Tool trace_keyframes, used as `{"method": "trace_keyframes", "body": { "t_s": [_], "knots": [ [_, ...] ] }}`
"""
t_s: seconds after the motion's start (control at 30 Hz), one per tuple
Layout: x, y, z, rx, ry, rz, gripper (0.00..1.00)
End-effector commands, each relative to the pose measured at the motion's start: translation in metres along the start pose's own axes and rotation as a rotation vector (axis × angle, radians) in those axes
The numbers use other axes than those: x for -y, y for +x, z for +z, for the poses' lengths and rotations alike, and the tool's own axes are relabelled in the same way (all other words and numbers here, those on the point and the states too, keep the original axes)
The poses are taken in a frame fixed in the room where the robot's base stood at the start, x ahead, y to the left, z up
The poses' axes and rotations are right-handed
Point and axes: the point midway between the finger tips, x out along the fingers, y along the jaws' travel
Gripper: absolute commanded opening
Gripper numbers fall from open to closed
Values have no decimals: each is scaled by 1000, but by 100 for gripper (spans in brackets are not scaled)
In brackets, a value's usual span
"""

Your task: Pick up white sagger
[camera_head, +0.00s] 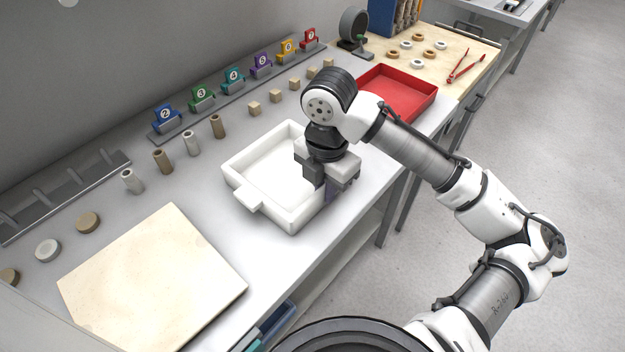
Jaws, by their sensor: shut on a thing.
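The white sagger (268,174) is a shallow square tray with a tab on its near left side, in the middle of the bench. My gripper (322,196) points down at the sagger's right wall and is shut on it. The fingertips and the gripped part of the wall are largely hidden by the gripper body. The sagger looks empty. I cannot tell whether its base touches the bench or is slightly raised.
A beige board (152,280) lies at the near left. A red tray (399,92) stands behind my arm. Small cylinders (191,143), cubes (275,96) and numbered tags (202,98) line the back. The bench's front edge is close to the sagger's right.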

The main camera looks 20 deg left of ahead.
Motion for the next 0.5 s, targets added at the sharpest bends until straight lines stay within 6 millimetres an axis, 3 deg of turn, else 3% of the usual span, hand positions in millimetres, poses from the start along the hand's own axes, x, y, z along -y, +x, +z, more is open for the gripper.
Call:
{"method": "trace_keyframes", "body": {
  "t_s": [0.27,0.5],
  "knots": [
    [-1,-26,0,4,0,4,0],
    [-1,-83,1,8,1,2,0]
  ]
}}
